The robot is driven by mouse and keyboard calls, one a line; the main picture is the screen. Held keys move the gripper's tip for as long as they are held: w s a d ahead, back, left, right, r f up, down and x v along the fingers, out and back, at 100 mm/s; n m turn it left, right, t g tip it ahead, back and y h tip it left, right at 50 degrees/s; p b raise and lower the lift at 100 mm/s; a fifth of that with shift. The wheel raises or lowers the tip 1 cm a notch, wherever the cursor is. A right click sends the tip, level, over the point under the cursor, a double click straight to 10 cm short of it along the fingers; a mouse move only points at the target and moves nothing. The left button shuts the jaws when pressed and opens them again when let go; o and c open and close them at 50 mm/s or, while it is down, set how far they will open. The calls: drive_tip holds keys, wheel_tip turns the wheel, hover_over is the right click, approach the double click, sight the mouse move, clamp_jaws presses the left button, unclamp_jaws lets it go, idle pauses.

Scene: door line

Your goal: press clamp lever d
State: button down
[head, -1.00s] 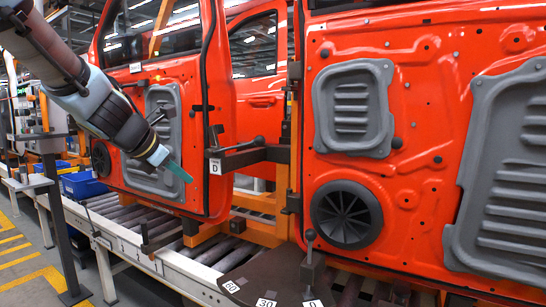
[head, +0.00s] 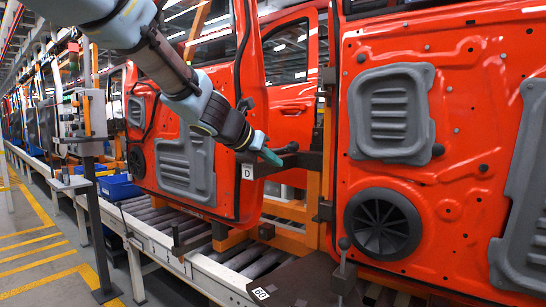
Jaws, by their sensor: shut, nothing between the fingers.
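The dark clamp (head: 290,162) marked by a white label "D" (head: 247,171) sits between the two red doors. Its short black lever (head: 287,149) lies low above the clamp body, partly hidden by my gripper. My gripper (head: 271,157) has teal fingers, is shut and empty, and points down to the right in front of the clamp, just above and right of the label. I cannot tell whether the fingertips touch the lever. A dark upright handle (head: 244,105) shows beside my wrist.
A large red door (head: 460,150) with grey panels and a round black speaker (head: 382,223) fills the right. Another red door (head: 250,200) stands left behind my arm. The roller conveyor (head: 205,255) runs below. A control post (head: 90,200) and blue bins (head: 118,187) stand left.

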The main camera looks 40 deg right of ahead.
drive_tip(key=x, duration=0.7)
drive_tip(key=shift+w+d+r+p, duration=0.1)
drive_tip(key=shift+d+r+p, duration=0.05)
drive_tip(key=shift+r+p, duration=0.8)
drive_tip(key=shift+w+d+r+p, duration=0.1)
drive_tip(key=shift+w+r+p, duration=0.05)
drive_tip(key=shift+r+p, duration=0.85)
drive_tip(key=shift+r, duration=0.15)
